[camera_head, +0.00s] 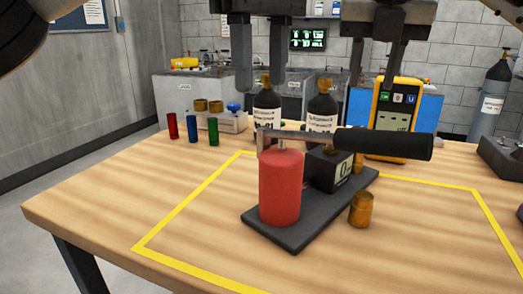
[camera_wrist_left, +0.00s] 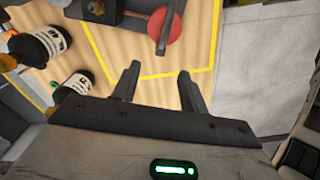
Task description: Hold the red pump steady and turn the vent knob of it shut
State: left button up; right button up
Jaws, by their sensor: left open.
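The red pump (camera_head: 280,188) stands upright on a dark baseplate (camera_head: 310,222), with a lever ending in a thick black handle (camera_head: 385,143). A dark box with a round-marked label (camera_head: 343,170) sits behind it. I cannot make out the vent knob for certain; a small brass cylinder (camera_head: 361,210) stands at the plate's right edge. The pump's red top (camera_wrist_left: 187,25) shows at the top of the left wrist view. My left gripper (camera_head: 261,78) is open and empty, above and behind the pump; its fingers (camera_wrist_left: 159,72) show apart. My right gripper (camera_head: 374,80) is open and empty, above the lever handle.
Two dark labelled bottles (camera_head: 267,108) (camera_head: 321,108) stand behind the pump. A yellow meter (camera_head: 396,112) stands behind the handle. Red, blue and green tubes (camera_head: 193,128) stand at the back left.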

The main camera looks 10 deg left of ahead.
aim_at(263, 160)
pick_arm(q)
notch_tip(263, 160, down, 13)
jog(key=shift+r, duration=0.1)
dwell(0.3)
grip_shut()
jog(key=shift+s+d, duration=0.1)
dwell(1.3)
